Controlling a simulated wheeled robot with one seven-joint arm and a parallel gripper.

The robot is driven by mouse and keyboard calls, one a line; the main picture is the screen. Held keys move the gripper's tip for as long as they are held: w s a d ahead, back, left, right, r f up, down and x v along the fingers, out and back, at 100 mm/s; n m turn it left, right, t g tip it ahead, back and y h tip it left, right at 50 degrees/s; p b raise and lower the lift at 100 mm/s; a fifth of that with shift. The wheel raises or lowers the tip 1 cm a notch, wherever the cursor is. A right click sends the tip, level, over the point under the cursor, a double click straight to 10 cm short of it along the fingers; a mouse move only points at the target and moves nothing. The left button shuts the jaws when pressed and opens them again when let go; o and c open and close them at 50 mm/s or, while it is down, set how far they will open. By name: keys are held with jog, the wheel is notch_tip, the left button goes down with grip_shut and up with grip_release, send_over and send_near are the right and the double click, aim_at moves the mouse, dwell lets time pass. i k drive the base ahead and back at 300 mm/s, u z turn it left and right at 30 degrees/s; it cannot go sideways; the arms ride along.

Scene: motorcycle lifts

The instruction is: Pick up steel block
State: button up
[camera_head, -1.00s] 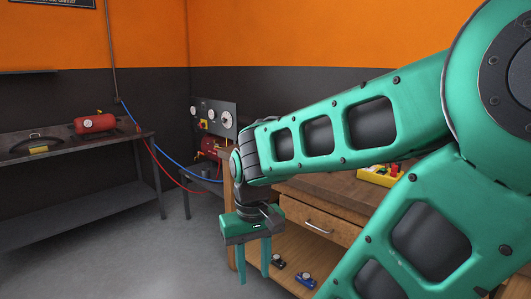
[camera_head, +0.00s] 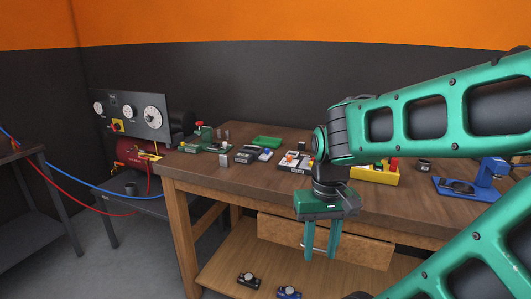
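My gripper (camera_head: 320,256) hangs pointing down in front of the wooden workbench (camera_head: 215,190), before its drawer. Its two green fingers are apart with nothing between them. A small grey block (camera_head: 224,160) stands near the left front of the bench top, to the left of and above my gripper in the picture. It looks like the steel block, but it is too small to be sure. My arm hides part of the bench top.
Around the block are a green vise-like tool (camera_head: 197,146), dark boxes (camera_head: 247,154), a green tray (camera_head: 267,142) and a dark tray (camera_head: 294,163). A gauge panel (camera_head: 131,114) is left of the bench.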

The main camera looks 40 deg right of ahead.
aim_at(224, 160)
jog(key=z, duration=0.4)
jog(key=i, duration=0.9)
jog(key=z, duration=0.05)
